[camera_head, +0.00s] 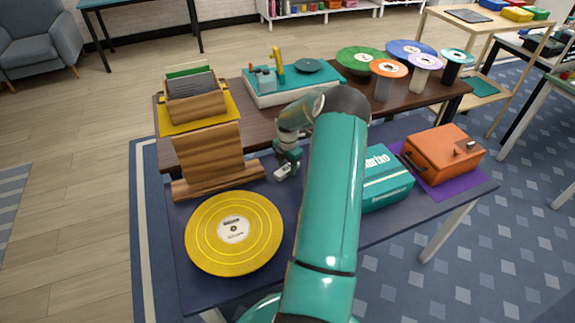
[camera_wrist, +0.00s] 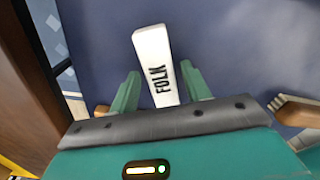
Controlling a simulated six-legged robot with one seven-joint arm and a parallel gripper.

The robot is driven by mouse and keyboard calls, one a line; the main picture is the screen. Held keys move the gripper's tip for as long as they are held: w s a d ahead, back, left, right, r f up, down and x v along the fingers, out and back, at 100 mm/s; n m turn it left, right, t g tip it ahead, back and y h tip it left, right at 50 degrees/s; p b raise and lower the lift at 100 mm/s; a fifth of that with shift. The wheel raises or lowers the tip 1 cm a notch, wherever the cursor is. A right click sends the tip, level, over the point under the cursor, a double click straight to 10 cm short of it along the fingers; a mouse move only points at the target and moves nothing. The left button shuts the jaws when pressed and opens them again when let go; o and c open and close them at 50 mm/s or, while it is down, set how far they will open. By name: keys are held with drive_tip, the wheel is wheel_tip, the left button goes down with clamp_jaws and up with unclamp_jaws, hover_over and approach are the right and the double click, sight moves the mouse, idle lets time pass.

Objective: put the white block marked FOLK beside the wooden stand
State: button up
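The white block marked FOLK (camera_wrist: 152,48) shows in the wrist view, its black letters facing the camera. In the head view a small white piece of it (camera_head: 283,172) shows at my gripper's tip. My gripper (camera_wrist: 161,86) has its two green fingers on either side of the block, with a narrow gap on each side. In the head view my gripper (camera_head: 287,162) is low over the dark blue mat. The wooden stand (camera_head: 208,155) is just left of it, with a slanted back and a front ledge. Whether the block touches the mat is hidden.
A yellow record (camera_head: 261,231) lies in front of the stand. A teal box (camera_head: 388,180) and an orange case (camera_head: 443,150) are to the right. A wooden crate (camera_head: 196,104) and a turntable (camera_head: 292,82) stand on the raised brown shelf (camera_head: 258,124) behind. My arm hides the middle.

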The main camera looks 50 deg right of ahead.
sight(288, 167)
drive_tip(key=shift+r, duration=0.15)
wheel_tip(288, 167, up, 12)
idle(0.6)
drive_tip(key=w+a+r+m+t+h, duration=0.1)
drive_tip(key=a+r+m, duration=0.2)
drive_tip(key=a+r, duration=0.85)
drive_tip(key=w+a+r+m+h, duration=0.2)
drive_tip(key=a+r+m, duration=0.2)
drive_tip(key=a+r, duration=0.75)
drive_tip(key=s+a+r+m+t+y, duration=0.1)
drive_tip(key=s+a+m, duration=0.3)
drive_tip(key=s+a, duration=0.4)
drive_tip(key=s+a+m+t+y, duration=0.2)
drive_tip(key=s+a+m, duration=0.3)
drive_tip(key=a, duration=1.2)
drive_tip(key=s+t, duration=0.1)
drive_tip(key=s, duration=0.3)
drive_tip(key=shift+s+a+r+t, duration=0.15)
drive_tip(key=shift+a+r+t, duration=0.15)
drive_tip(key=shift+r, duration=0.1)
